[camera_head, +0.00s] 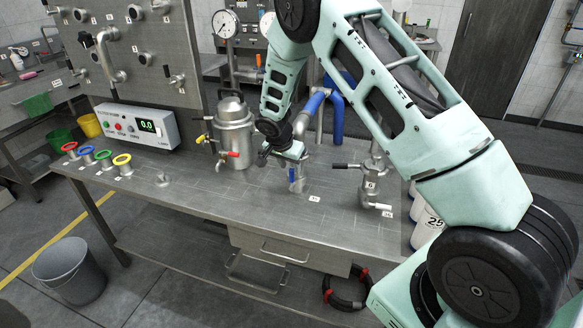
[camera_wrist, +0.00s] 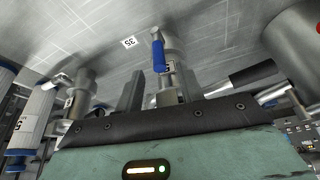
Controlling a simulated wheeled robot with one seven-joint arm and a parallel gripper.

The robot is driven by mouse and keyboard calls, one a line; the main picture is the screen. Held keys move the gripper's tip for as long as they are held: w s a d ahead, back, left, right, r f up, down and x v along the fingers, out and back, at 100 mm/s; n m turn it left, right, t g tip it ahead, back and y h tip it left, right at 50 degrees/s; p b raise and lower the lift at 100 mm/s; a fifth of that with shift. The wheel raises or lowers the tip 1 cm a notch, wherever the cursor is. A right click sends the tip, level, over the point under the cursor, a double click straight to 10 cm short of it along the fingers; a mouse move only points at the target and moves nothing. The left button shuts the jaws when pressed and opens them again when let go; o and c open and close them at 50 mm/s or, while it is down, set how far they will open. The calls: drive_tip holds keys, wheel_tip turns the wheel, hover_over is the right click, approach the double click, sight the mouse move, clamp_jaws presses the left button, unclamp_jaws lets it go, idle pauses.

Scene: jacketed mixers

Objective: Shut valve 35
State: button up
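Valve 35 is a blue lever handle (camera_head: 292,175) on a small metal fitting low on the middle vessel. A white label reading 35 (camera_wrist: 128,42) is on the bench beside it. The blue handle (camera_wrist: 158,56) also shows in the wrist view, just beyond my fingers and roughly between them. My gripper (camera_head: 297,162) is over the middle vessel and hides much of it. In the wrist view my gripper (camera_wrist: 161,84) has its two dark fingers apart, with no object clearly held. Whether a finger touches the valve cannot be told.
A vessel with a white handle (camera_head: 378,206) and a black lever (camera_head: 345,166) stands right. A black lever (camera_wrist: 250,76) is close to my gripper's right. A steel jacketed pot (camera_head: 234,130) with a red handle stands left. The front bench strip is clear.

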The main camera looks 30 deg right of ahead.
sight(291, 169)
drive_tip(key=shift+p+x, duration=0.35)
drive_tip(key=shift+x, duration=1.6)
clamp_jaws()
drive_tip(key=shift+s+b, duration=0.1)
drive_tip(key=shift+b, duration=0.2)
drive_tip(key=shift+s+d+f+m+t+y+b, duration=0.35)
drive_tip(key=shift+s+d+t+y+b, duration=0.4)
drive_tip(key=shift+t+b, duration=0.55)
drive_tip(key=shift+s+d+f+m+t+y+b, duration=0.3)
drive_tip(key=shift+s+t+y+b, duration=0.25)
drive_tip(key=shift+t+y+b, duration=0.75)
drive_tip(key=shift+s+d+f+m+t+y+b, duration=0.25)
drive_tip(key=shift+s+d+f+t+y+b, duration=0.5)
drive_tip(key=shift+b, duration=0.9)
drive_tip(key=shift+a+r+h, duration=0.2)
drive_tip(key=shift+r+h, duration=0.1)
drive_tip(key=shift+r, duration=0.05)
